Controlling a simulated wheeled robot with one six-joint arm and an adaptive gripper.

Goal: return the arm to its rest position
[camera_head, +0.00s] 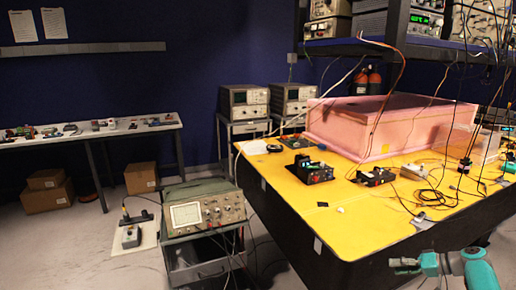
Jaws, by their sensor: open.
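My teal and grey arm (472,268) comes in at the lower right corner, in front of the yellow table's near edge. At its left end is my gripper (394,266), small in the picture and pointing left. It is open, and nothing shows between its fingers. It is in front of the table's dark side, apart from the things on the table top. The rest of the arm is cut off by the frame edge.
The yellow-topped table (290,187) bears a pink foam enclosure (345,130), small devices and loose black cables (430,195). An oscilloscope (200,213) stands on a cart to the left. A shelf with instruments (385,48) hangs above. Grey floor is free at the lower left.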

